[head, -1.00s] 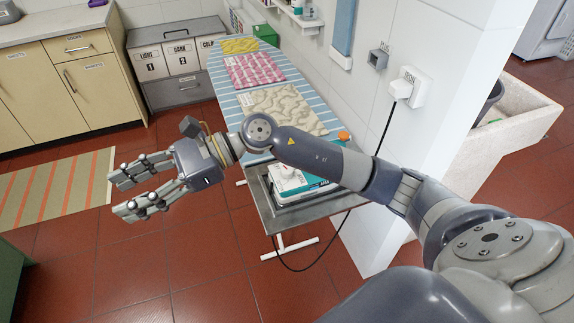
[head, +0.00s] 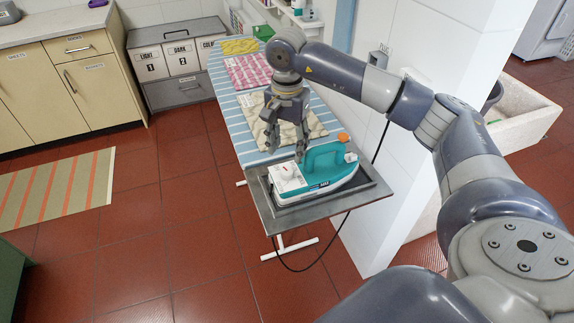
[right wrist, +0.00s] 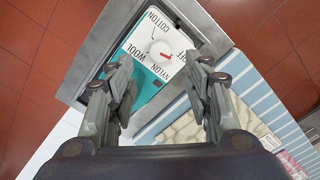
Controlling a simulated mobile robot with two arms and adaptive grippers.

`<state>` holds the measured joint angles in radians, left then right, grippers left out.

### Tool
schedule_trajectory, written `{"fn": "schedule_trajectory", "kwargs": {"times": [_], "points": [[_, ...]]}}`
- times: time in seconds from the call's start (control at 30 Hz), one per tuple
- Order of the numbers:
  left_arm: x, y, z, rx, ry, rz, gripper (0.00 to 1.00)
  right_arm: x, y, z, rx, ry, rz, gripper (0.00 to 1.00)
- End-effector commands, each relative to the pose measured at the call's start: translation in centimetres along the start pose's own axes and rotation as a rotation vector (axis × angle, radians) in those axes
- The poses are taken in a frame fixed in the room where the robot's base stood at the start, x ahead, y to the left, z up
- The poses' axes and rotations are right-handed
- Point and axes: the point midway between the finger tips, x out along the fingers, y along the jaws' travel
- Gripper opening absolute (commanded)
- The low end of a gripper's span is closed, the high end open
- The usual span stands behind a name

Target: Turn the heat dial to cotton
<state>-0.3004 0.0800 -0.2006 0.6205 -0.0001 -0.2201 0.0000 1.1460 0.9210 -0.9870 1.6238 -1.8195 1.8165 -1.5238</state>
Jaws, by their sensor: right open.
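The teal and white iron (head: 325,166) rests on a metal tray at the near end of the ironing board. Its white heat dial (right wrist: 160,48) shows in the right wrist view, ringed by the labels COTTON, WOOL, NYLON and OFF. The dial's red mark (right wrist: 165,57) points toward the OFF and NYLON side, away from COTTON. My right gripper (head: 286,150) points down, open and empty, above the dial end of the iron. In the right wrist view its fingers (right wrist: 163,68) are spread, with the dial beyond the gap and apart from them. My left gripper is out of view.
The metal tray (head: 262,208) has a raised rim. Folded cloths lie along the striped ironing board (head: 226,118). A white wall pillar (head: 372,225) stands close to the right of the tray, with a dark cord (head: 335,236) hanging below. Open floor lies to the left.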

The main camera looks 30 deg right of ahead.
Motion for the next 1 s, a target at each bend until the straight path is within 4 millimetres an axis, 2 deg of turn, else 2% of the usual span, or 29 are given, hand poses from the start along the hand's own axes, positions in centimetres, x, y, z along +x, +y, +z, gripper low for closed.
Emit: {"fn": "schedule_trajectory", "kwargs": {"times": [0.2,0.4,0.57,0.8,0.83,1.0], "points": [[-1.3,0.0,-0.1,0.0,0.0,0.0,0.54,4.2,0.1,0.1,0.002,-0.004,0.004,0.47],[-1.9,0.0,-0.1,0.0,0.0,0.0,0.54,7.0,0.0,0.1,0.001,-0.003,0.002,0.47],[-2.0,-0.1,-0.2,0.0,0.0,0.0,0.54,7.9,-0.1,0.1,0.001,-0.002,-0.001,0.47],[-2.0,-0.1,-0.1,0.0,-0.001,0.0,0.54,8.0,-0.1,0.1,0.001,-0.002,-0.002,0.47],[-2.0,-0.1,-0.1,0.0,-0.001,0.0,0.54,8.0,-0.1,0.1,0.001,-0.002,-0.002,0.44],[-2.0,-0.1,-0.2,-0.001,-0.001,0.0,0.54,8.0,-0.1,0.1,0.001,-0.002,-0.002,0.06]]}}
